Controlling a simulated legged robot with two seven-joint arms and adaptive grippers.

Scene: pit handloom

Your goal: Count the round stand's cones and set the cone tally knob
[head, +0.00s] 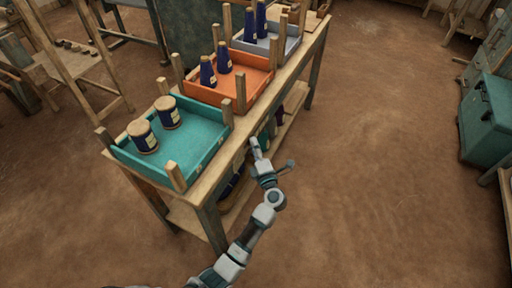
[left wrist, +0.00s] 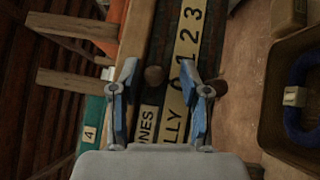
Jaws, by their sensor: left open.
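The tally knob (left wrist: 154,75), a small round brown piece, shows in the left wrist view between my left gripper's fingertips, with a visible gap on each side. Beside it is a pale number strip (left wrist: 187,48) with 0, 1, 2 and 3, and a label (left wrist: 147,125) partly hidden by my gripper, reading "ONES" and "LLY". The knob lies nearest the 0 and 1 end. My left gripper (head: 273,153) is open, at the bench's right side in the head view; it also fills the left wrist view (left wrist: 158,67). I cannot make out a round stand. My right gripper is not in view.
The bench carries a teal tray (head: 205,134) with two spools, an orange tray (head: 262,84) with two dark cones, and a grey tray (head: 292,42). Wooden posts rise at tray corners. A teal chest (head: 485,115) stands right. Floor between is clear.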

